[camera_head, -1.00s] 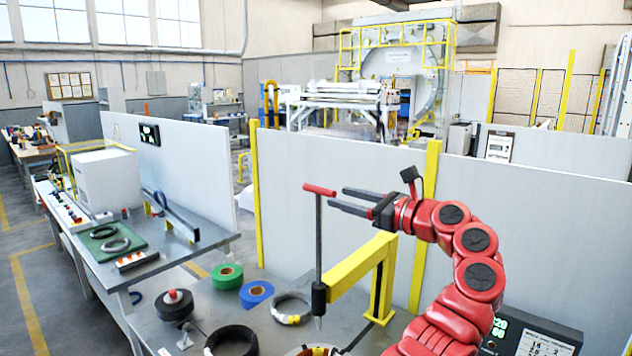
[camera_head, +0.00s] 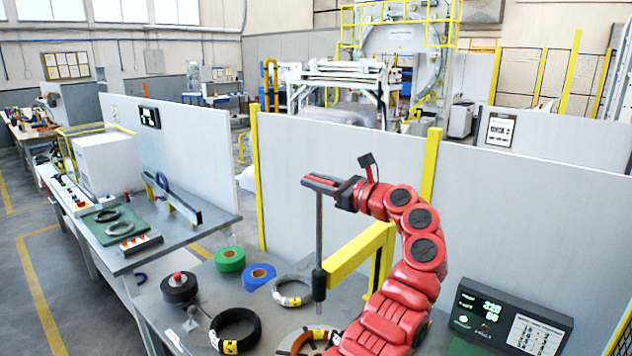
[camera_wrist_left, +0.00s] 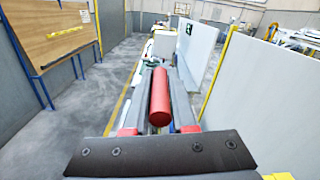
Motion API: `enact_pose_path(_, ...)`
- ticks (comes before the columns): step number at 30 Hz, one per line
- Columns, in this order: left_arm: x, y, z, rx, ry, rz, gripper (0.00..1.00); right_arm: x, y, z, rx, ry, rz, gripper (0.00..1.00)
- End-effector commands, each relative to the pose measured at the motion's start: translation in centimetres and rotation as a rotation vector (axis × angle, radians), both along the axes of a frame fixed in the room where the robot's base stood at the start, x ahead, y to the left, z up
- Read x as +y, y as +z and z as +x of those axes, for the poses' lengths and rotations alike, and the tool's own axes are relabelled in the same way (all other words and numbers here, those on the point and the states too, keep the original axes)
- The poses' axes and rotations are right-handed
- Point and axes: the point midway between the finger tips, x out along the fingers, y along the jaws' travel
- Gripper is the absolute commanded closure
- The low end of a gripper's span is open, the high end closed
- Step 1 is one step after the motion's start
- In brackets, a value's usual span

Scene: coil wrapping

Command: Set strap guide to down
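The strap guide is an upright grey rod (camera_head: 319,235) with a red crossbar handle (camera_head: 322,182) on top and a dark collar on a yellow bracket (camera_head: 358,251). The rod's lower tip hangs above the bench. My left gripper (camera_head: 322,184) is at the handle, one finger on each side of it. In the left wrist view, the red handle (camera_wrist_left: 160,100) lies lengthwise between the fingers and fills the gap, so they look closed on it. My right gripper is not in view.
A display box (camera_head: 512,318) stands at right. Grey partitions (camera_head: 340,175) rise behind.

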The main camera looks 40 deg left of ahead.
Motion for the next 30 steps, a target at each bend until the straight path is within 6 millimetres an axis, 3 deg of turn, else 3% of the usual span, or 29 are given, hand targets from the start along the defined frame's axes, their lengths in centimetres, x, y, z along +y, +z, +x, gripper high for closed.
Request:
enact_pose_path(1, -0.01, 0.01, 0.03, 0.0, -0.001, 0.0, 0.88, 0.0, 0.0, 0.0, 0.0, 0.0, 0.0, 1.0)
enact_pose_path(3, -0.02, 0.02, 0.04, 0.0, -0.001, 0.0, 1.0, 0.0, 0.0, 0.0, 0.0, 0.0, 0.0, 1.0)
enact_pose_path(30, -0.05, 0.05, 0.05, -0.001, -0.002, 0.0, 1.0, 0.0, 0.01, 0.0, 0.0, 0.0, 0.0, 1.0)
